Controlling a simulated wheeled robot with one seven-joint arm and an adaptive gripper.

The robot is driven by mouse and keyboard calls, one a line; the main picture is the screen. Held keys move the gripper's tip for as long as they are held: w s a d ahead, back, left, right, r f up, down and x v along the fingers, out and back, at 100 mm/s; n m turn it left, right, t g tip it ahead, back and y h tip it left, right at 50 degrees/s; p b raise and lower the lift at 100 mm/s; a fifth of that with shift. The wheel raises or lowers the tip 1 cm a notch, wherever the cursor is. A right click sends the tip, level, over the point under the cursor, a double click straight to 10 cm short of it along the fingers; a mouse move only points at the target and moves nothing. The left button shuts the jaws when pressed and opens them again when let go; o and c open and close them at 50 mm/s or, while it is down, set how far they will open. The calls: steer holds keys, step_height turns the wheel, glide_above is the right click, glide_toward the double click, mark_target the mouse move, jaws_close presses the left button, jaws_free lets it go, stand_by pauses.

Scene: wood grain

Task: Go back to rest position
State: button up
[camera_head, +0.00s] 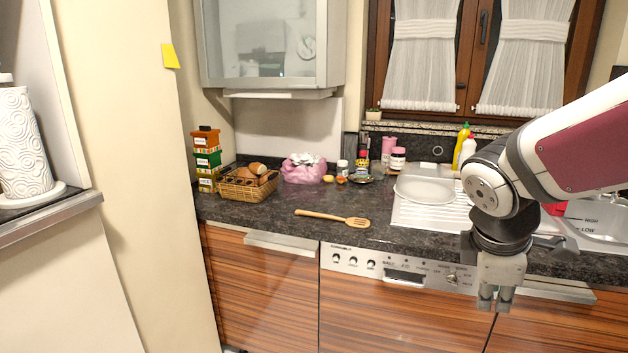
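My gripper (495,303) hangs from my arm at the right of the head view, pointing down. It is in front of the counter edge, over the dishwasher front and the wood cabinet fronts. Its two fingertips look close together with a small dark space between them, too small to tell whether it is open or shut. I see nothing held in it. My arm comes in from the right edge and hides part of the sink area.
A dark counter (270,213) holds a wooden slotted spoon (335,217), a bread basket (246,187), a pink bag (301,172) and a white plate (424,189) on the steel drainboard. A paper towel roll (22,145) stands on the left shelf. The counter around the spoon is clear.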

steer(key=s+a+r+m+y+p, duration=0.1)
steer(key=s+a+r+m+y, duration=0.1)
steer(key=s+m, duration=0.4)
steer(key=s+a+r+m+y+p, duration=0.2)
steer(key=s+a+r+m, duration=0.2)
steer(key=s, duration=0.8)
steer(key=a+m, duration=0.2)
steer(key=m, duration=0.1)
steer(key=shift+t, duration=0.4)
